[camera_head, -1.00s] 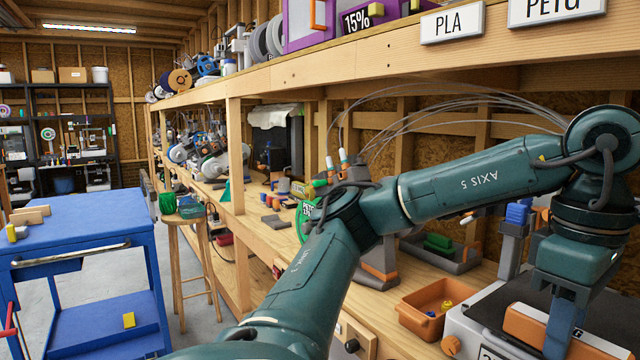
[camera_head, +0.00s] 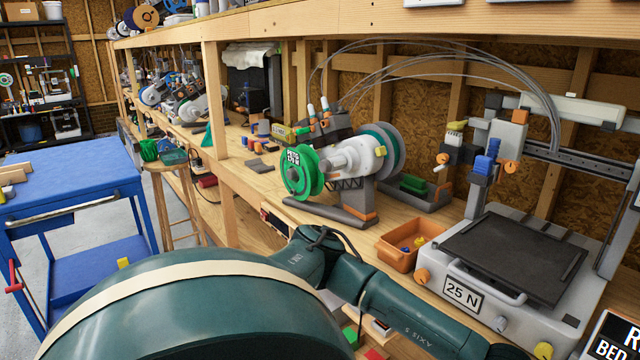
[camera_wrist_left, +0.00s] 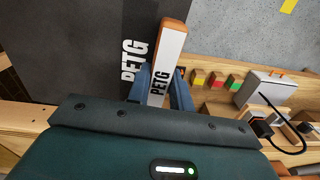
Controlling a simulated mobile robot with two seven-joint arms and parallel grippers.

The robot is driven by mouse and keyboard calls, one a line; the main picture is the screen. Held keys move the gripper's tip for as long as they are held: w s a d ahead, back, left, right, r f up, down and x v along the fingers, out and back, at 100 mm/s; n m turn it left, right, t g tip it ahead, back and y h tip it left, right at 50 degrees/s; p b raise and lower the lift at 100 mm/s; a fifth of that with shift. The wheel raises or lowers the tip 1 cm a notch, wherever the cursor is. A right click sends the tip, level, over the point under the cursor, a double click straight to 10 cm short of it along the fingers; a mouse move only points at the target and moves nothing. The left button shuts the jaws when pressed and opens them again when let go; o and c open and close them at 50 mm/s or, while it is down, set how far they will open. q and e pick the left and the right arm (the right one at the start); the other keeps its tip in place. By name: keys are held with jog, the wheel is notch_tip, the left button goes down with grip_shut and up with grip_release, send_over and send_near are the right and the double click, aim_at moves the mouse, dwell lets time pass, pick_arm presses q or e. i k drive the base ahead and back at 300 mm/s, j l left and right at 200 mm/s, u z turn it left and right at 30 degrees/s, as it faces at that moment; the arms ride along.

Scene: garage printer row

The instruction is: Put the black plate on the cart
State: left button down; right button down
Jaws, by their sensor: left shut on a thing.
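The black plate (camera_wrist_left: 70,55), lettered PETG, fills the upper left of the left wrist view. A white handle piece (camera_wrist_left: 168,60) with an orange edge, also lettered PETG, shows at its right side. My left gripper (camera_wrist_left: 160,88) is shut on this handle piece, with one finger on each side. The head view shows my left arm across the bottom, but not its gripper or the held plate. The blue cart (camera_head: 75,172) stands at the left of the head view, with a flat top and a lower shelf. My right gripper is not in view.
A printer (camera_head: 470,285) marked 25 N, with a dark bed, stands on the workbench at right. An orange bin (camera_head: 408,245) and a green spool (camera_head: 302,172) are beside it. A stool (camera_head: 170,165) stands between cart and bench. Wooden blocks (camera_head: 14,176) lie at the cart top's left; its rest looks clear.

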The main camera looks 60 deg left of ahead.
aim_at(55, 155)
jog(key=j+u, duration=0.1)
jog(key=u, duration=3.95)
jog(key=i+j, duration=0.1)
jog(key=i, duration=1.1)
jog(key=i+u, duration=0.35)
jog(key=i, duration=0.25)
jog(key=i+l+u, duration=0.1)
jog(key=i+u, duration=0.2)
jog(key=i, duration=0.35)
jog(key=i+j+u, duration=0.1)
jog(key=i+u, duration=0.25)
jog(key=i, duration=0.25)
jog(key=i+u, duration=0.35)
jog(key=i, duration=0.25)
jog(key=i+z, duration=0.45)
jog(key=i+j+z, duration=0.1)
jog(key=i+z, duration=0.35)
jog(key=i, duration=0.2)
jog(key=i+l+z, duration=0.1)
jog(key=i+z, duration=0.35)
jog(key=i+j+z, duration=0.15)
jog(key=i+z, duration=0.3)
jog(key=i, duration=0.2)
